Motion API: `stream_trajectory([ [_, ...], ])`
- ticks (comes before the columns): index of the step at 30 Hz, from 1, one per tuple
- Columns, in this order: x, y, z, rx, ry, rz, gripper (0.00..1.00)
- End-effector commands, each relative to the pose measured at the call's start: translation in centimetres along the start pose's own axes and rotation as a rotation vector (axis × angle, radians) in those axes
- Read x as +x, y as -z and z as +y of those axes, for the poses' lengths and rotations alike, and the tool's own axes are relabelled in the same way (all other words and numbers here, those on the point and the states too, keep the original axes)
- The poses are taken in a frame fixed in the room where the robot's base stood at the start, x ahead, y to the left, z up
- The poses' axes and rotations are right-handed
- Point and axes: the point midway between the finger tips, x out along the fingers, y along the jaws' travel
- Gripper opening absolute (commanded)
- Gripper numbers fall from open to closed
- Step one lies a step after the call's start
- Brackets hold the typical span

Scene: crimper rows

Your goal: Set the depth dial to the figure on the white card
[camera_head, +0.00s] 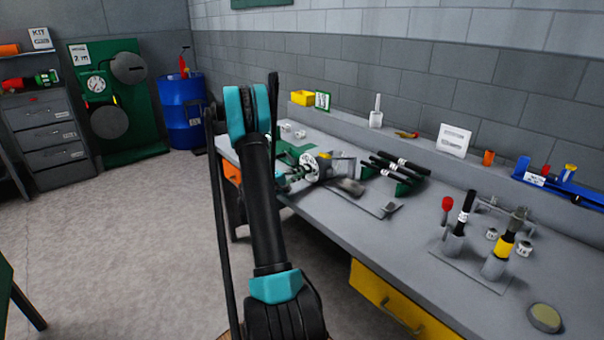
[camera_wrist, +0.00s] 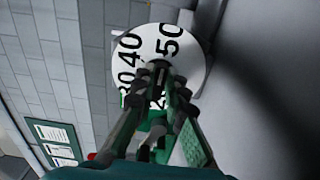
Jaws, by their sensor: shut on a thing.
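The depth dial (camera_wrist: 190,75) is a white disc with black figures. In the wrist view 40 and 50 read clearly, and other figures are partly covered by my fingers. My gripper (camera_wrist: 160,82) is shut at the middle of the disc, on the dial's hub, which the fingers hide. In the head view the dial (camera_head: 310,167) stands at the bench's left part, with my gripper (camera_head: 286,178) at its left side. A white card (camera_head: 455,140) leans by the back wall; its marks are too small to read.
Black-handled tools on a green rack (camera_head: 408,186) stand right of the dial. Upright tools, one with a yellow band (camera_head: 503,245), are nearer on the grey bench (camera_head: 390,250). The floor (camera_head: 130,230) left is clear.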

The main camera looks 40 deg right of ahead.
Motion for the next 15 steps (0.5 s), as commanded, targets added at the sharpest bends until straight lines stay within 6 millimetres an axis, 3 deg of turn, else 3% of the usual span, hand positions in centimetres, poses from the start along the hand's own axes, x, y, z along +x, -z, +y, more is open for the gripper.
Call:
stream_trajectory([
  [15, -0.09, -0.09, -0.18, 0.079, 0.003, -0.002, 0.0],
])
